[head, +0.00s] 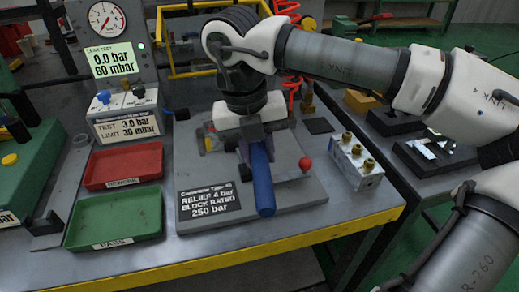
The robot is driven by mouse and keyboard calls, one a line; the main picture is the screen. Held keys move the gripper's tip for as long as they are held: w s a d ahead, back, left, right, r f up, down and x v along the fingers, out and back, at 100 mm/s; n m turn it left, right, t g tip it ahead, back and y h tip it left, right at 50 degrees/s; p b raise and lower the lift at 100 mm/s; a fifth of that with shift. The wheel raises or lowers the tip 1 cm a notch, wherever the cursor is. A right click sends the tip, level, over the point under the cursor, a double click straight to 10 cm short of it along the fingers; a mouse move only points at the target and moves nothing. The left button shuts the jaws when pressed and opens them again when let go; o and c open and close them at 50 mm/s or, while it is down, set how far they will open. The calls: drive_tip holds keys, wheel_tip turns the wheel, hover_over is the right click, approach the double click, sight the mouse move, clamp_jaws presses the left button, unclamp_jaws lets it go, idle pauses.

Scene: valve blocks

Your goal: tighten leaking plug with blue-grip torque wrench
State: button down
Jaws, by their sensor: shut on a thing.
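My gripper (256,140) is shut on the blue-grip torque wrench, over the grey fixture plate (285,205). The wrench's blue grip (263,185) sticks out from between the fingers toward the front edge of the bench. The wrench's head is hidden behind my gripper and wrist, so I cannot tell whether it sits on a plug. A silver valve block (352,170) with brass plugs stands to the right of the plate. I cannot tell which plug leaks.
A red tray (122,185) and a green tray (112,239) lie at left. A red ball knob (306,164) stands right of the grip. A label plate (209,202) lies at left.

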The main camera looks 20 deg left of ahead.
drive_tip(key=shift+s+a+m+b, duration=0.25)
drive_tip(key=shift+a+m, duration=0.2)
drive_tip(key=shift+a, duration=0.15)
drive_tip(key=shift+s+a+m+b, duration=0.2)
drive_tip(key=shift+a+m, duration=0.25)
drive_tip(key=shift+a, duration=0.15)
drive_tip(key=shift+a, duration=0.2)
drive_tip(key=shift+w+d+n, duration=0.25)
drive_tip(key=shift+d+n, duration=0.15)
drive_tip(key=shift+d, duration=0.25)
drive_tip(key=shift+w+d+n, duration=0.2)
drive_tip(key=shift+d+n, duration=0.2)
drive_tip(key=shift+d, duration=0.2)
drive_tip(key=shift+r, duration=0.25)
drive_tip(key=shift+r+p, duration=2.8)
drive_tip(key=shift+r, duration=0.9)
drive_tip(key=shift+f, duration=0.2)
